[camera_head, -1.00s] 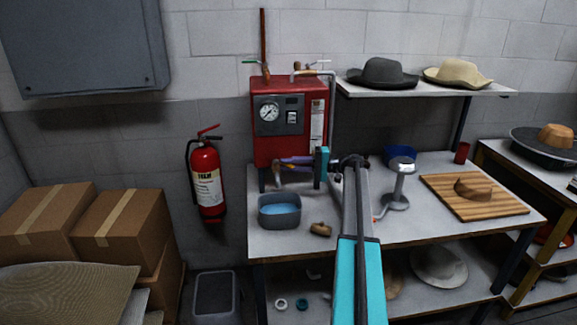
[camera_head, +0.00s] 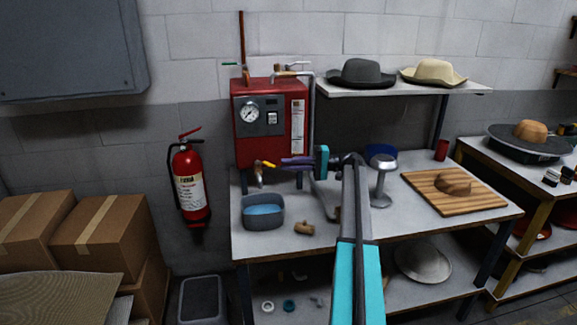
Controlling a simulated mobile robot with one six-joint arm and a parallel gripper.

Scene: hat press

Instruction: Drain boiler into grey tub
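The red boiler (camera_head: 265,145) stands at the back left of the bench, with a gauge on its front. Its brass drain spout (camera_head: 259,178) sticks out low at the front, with a small yellow lever (camera_head: 267,164) pointing right. The grey tub (camera_head: 263,222) sits on the bench below the spout, with blue liquid in it. No stream can be made out between spout and tub. My gripper (camera_head: 285,162), with dark purple fingers, points left at lever height, its tips close to the lever's end. Whether they touch it or are open is too small to tell.
A brown wooden piece (camera_head: 304,228) lies right of the tub. A shelf (camera_head: 400,88) with two hats hangs above. A fire extinguisher (camera_head: 189,182) is left.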

